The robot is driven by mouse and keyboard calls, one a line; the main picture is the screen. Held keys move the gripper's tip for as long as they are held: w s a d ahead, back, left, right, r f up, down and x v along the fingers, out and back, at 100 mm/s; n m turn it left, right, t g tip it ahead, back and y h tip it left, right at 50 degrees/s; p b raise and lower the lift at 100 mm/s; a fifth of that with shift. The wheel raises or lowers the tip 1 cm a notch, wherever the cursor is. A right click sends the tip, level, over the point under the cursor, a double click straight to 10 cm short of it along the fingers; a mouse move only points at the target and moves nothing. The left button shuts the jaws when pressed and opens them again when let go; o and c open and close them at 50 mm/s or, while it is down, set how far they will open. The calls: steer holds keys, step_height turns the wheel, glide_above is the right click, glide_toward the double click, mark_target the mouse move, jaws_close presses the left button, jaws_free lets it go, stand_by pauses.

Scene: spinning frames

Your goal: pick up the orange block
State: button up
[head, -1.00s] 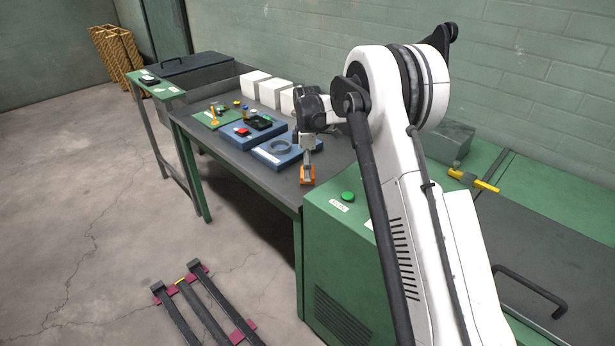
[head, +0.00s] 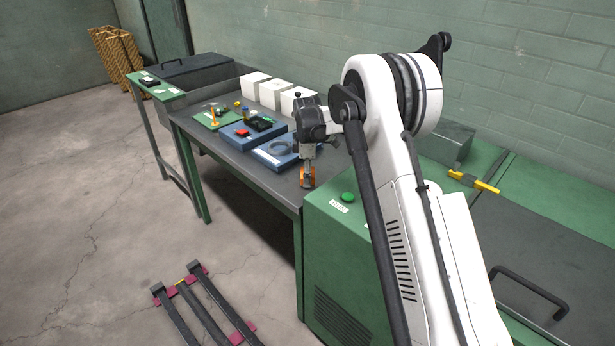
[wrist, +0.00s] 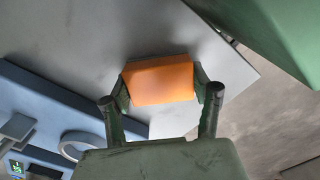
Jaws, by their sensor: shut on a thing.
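The orange block (wrist: 158,80) sits between the two fingers of my gripper (wrist: 162,88) in the wrist view, with a finger against each side. In the head view the orange block (head: 307,178) is at the near right corner of the grey table (head: 250,172), and my gripper (head: 307,172) points down onto it from above. My gripper is shut on the block. Whether the block touches the tabletop or is slightly above it, I cannot tell.
A blue tray (head: 270,157) with a dark ring lies just left of the block. A blue box with a red button (head: 241,131) and white blocks (head: 257,84) stand farther back. A green cabinet (head: 335,235) with a green button (head: 348,197) adjoins the table's right end.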

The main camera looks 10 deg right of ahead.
steer(key=shift+r, duration=0.5)
steer(key=r, duration=0.2)
steer(key=a+r, duration=0.1)
steer(key=r, duration=0.1)
steer(key=shift+s, duration=0.3)
steer(key=s+a+r, duration=0.5)
steer(key=a+r, duration=0.1)
steer(key=a, duration=0.3)
steer(key=shift+s+p, duration=0.2)
steer(key=shift+p, duration=0.15)
